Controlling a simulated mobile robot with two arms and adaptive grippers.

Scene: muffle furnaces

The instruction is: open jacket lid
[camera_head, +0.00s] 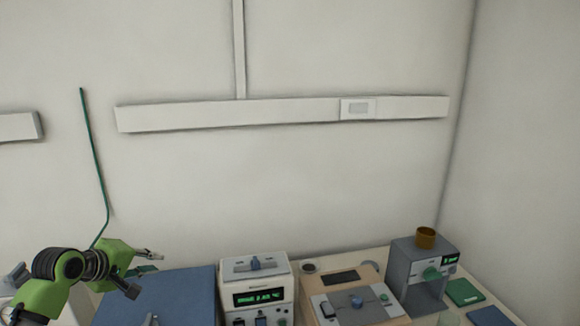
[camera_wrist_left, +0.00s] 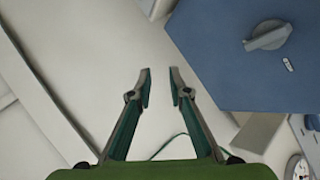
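A blue box-like unit (camera_head: 165,296) stands at the lower left of the head view, with its flat top showing. In the left wrist view a blue panel (camera_wrist_left: 235,75) carries a grey handle (camera_wrist_left: 268,36) and a small white mark. I cannot tell for sure which part is the jacket lid. My left gripper (camera_head: 142,272) is just above the back left of the blue unit. In the left wrist view it (camera_wrist_left: 160,82) is open, with nothing between its fingers, and the blue panel lies to the right, apart from the fingertips. My right gripper is not in view.
A dark green cable (camera_head: 96,160) runs along the wall.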

